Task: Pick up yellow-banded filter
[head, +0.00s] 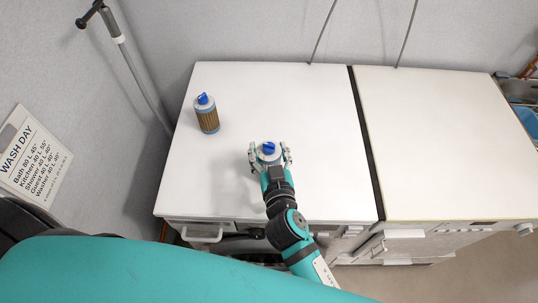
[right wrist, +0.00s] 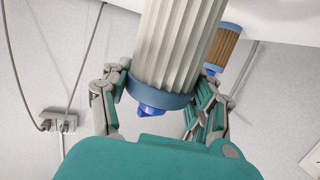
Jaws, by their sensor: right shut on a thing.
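My right gripper (head: 270,155) is shut on a pale pleated filter (right wrist: 177,45) with a blue end cap and blue knob. In the head view the held filter (head: 267,149) shows mostly as its capped end, over the front part of the left white top. In the right wrist view my gripper's fingers (right wrist: 158,95) sit on both sides of its capped end. A second filter (head: 207,115), with brown pleats and a blue cap, stands upright at the back left; it also shows in the right wrist view (right wrist: 228,47). I see no yellow band on either filter. My left gripper is out of view.
The left white top (head: 310,110) is otherwise clear. A dark gap (head: 366,145) separates it from the right white top (head: 440,130), which is bare. A metal pole (head: 140,75) and a wash-day sign (head: 35,160) are at the left. A blue bin (head: 525,115) is at the far right.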

